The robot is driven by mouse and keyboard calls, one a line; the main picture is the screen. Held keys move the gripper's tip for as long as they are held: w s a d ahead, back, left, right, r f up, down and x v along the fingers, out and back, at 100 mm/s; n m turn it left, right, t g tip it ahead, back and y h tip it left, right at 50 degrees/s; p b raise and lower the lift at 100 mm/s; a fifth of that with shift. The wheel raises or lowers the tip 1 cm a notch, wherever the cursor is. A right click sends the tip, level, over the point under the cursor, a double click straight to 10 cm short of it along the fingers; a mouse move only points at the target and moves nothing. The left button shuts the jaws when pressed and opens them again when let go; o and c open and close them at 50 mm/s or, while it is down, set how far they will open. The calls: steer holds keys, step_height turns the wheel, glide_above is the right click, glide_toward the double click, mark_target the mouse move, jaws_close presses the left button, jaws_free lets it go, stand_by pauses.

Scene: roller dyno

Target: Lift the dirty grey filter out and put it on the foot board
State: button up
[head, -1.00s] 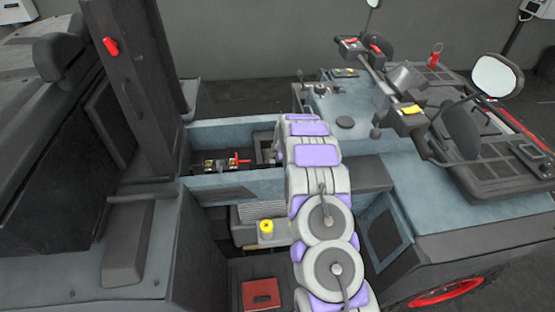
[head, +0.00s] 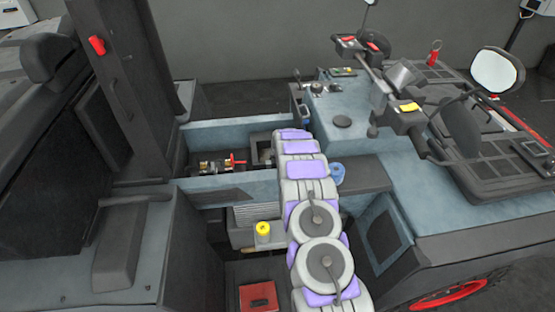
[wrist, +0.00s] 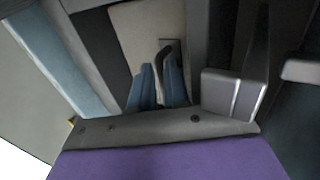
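In the wrist view my gripper (wrist: 160,72) shows two blue fingers with a narrow gap between them. A dark bent handle (wrist: 169,46) stands in line with this gap, on a pale grey-beige panel (wrist: 136,29) that looks like the dirty filter. I see no clear contact on the handle. In the head view a greyish piece (head: 264,149) shows in the back compartment just left of my arm's end, which hides my gripper there. A dark board (head: 238,277) low at the bottom middle may be the foot board.
Blue-grey compartment walls (head: 235,187) stand close around my arm's end. A red-handled valve (head: 236,161) lies left of it. A blue round object (head: 337,174) is on the right ledge. A yellow-capped part (head: 263,230) and a red pad (head: 258,296) are lower down.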

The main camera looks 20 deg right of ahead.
steer(key=shift+a+r, duration=0.1)
steer(key=shift+a, duration=0.4)
jaws_close()
steer(key=shift+d, duration=0.35)
